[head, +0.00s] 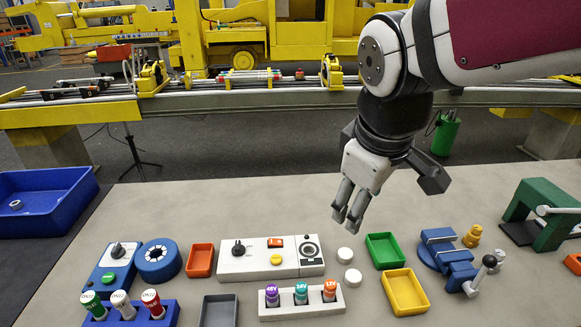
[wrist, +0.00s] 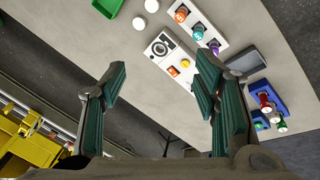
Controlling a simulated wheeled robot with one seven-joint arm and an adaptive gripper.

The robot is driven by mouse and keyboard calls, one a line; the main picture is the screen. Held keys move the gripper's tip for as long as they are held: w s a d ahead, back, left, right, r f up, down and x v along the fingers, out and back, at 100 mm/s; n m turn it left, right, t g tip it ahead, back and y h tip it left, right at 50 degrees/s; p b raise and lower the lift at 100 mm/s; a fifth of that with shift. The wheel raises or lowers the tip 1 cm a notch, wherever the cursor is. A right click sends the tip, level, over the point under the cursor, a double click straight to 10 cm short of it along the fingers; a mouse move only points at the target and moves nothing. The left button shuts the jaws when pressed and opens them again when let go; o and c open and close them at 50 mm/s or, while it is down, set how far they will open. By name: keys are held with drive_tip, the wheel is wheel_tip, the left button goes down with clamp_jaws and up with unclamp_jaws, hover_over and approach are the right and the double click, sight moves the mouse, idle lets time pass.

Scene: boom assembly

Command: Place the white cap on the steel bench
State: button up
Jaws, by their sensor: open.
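Two small white round caps stand on the bench top, one behind the other: the far white cap (head: 345,254) and the near white cap (head: 353,278). Both show at the top of the wrist view, as one cap (wrist: 151,6) and another cap (wrist: 139,23). Which one the task names I cannot tell. The grey-beige bench top (head: 260,205) carries them; whether it is the steel bench is unclear. My gripper (head: 347,218) hangs above the bench, behind the caps and apart from them. Its fingers (wrist: 161,64) are spread with nothing between them.
Green (head: 384,250) and yellow (head: 404,291) trays and a blue vise (head: 447,262) are right. A blue bin (head: 60,215) is far left. The bench's back strip is clear.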

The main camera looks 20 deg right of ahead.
drive_tip(key=s+a+r+m+t+y, duration=0.1)
drive_tip(key=s+a+m, duration=0.2)
drive_tip(key=s+m, duration=0.2)
drive_tip(key=shift+s+r+m+t+y, duration=0.2)
drive_tip(key=shift+s+m+t+y, duration=0.15)
drive_tip(key=shift+s, duration=0.75)
